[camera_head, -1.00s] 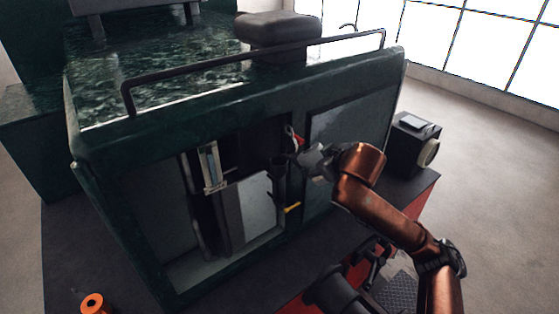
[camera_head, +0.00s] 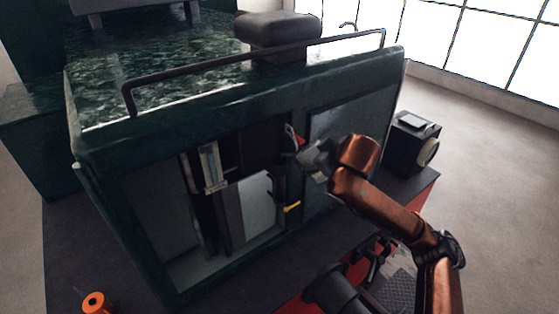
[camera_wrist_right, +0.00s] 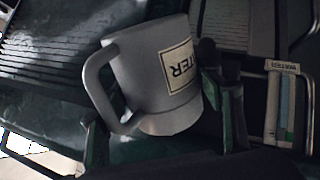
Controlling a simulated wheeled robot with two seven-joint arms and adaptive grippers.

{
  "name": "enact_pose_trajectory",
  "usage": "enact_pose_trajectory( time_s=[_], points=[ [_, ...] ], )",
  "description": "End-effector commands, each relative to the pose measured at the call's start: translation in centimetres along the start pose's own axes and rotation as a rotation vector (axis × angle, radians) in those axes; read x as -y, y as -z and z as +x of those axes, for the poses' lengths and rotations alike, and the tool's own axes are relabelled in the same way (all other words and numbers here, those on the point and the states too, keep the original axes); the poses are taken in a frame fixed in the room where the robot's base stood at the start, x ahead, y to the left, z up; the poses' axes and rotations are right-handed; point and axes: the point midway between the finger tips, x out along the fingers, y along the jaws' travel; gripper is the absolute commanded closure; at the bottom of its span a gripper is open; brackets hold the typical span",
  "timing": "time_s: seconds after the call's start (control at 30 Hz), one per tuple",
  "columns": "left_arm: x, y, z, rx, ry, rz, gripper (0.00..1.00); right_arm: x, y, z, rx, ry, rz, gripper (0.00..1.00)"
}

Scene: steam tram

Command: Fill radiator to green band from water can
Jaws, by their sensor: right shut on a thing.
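A grey water can (camera_wrist_right: 150,70) with a looped handle and a pale label fills the middle of the right wrist view. My right gripper (camera_wrist_right: 165,128) is shut on it. In the head view, the gripper (camera_head: 322,157) is in front of the green cabinet's opening, near a small red part (camera_head: 292,135). The can's contents and exact tilt cannot be told. A narrow sight gauge (camera_head: 212,165) with a pale strip stands inside the opening. It also shows in the right wrist view (camera_wrist_right: 282,105), with blue and green bands. Its water level is too small to read.
The green cabinet (camera_head: 230,105) has a black rail (camera_head: 200,70) along its top. A yellow lever (camera_head: 292,207) sits low by the opening. A black box lamp (camera_head: 413,143) stands at the right. An orange spool (camera_head: 95,302) lies at the lower left.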

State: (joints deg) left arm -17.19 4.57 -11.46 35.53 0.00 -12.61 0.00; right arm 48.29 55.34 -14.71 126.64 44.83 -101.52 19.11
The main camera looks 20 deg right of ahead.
Motion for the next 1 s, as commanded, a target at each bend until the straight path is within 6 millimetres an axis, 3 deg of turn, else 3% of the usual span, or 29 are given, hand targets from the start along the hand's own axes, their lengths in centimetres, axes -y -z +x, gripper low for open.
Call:
enact_pose_trajectory(
  time_s=[0.37,1.0],
  points=[
    [0.0,-0.1,1.1,0.000,0.000,0.000,0.60,0.1,-0.6,0.3,-0.041,-0.001,0.026,0.89],
    [0.0,-0.1,1.0,0.000,0.000,0.000,0.60,0.1,-0.5,0.2,-0.045,-0.001,0.027,0.89]
  ],
)
